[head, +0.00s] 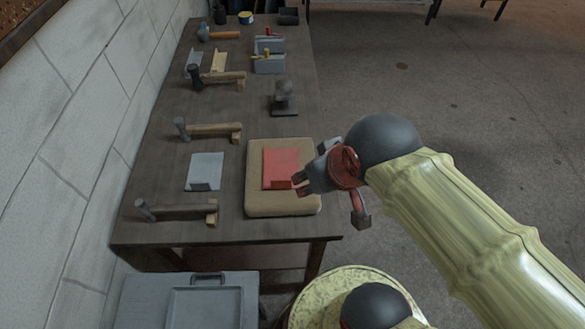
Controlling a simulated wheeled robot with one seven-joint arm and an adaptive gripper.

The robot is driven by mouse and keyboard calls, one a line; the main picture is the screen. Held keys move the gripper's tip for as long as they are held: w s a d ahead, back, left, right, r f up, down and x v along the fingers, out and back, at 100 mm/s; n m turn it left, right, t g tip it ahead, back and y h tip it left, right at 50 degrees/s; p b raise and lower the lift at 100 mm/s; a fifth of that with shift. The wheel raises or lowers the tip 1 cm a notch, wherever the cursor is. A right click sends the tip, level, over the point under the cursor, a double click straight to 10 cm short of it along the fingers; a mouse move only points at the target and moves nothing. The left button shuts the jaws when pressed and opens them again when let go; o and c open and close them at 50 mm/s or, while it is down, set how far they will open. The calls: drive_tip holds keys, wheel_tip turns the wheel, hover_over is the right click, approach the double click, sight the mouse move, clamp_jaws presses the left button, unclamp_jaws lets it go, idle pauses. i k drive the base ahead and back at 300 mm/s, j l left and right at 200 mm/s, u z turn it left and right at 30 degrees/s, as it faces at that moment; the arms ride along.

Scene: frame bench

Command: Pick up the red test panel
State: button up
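The red test panel (281,166) lies flat on a tan padded block (265,205) near the front right of the bench. A darker red raised piece shows at its front edge. My gripper (331,198) is at the panel's right side, over the right edge of the padded block. Its fingers are spread apart, with nothing seen between them. One finger overlaps the panel's front right corner in the head view; I cannot tell whether it touches.
A grey panel (206,168) lies left of the block, with hammers (208,130) and (178,210) behind and before it. A dark knobbed stand (284,98) is behind the block. A grey case (186,301) stands before the bench. Open floor (450,100) lies to the right.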

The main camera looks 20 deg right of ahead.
sight(279, 165)
drive_tip(key=l+u, duration=0.3)
drive_tip(key=l, duration=0.35)
drive_tip(key=k+l+u, duration=0.15)
drive_tip(key=l+u, duration=0.15)
drive_tip(key=l, duration=0.35)
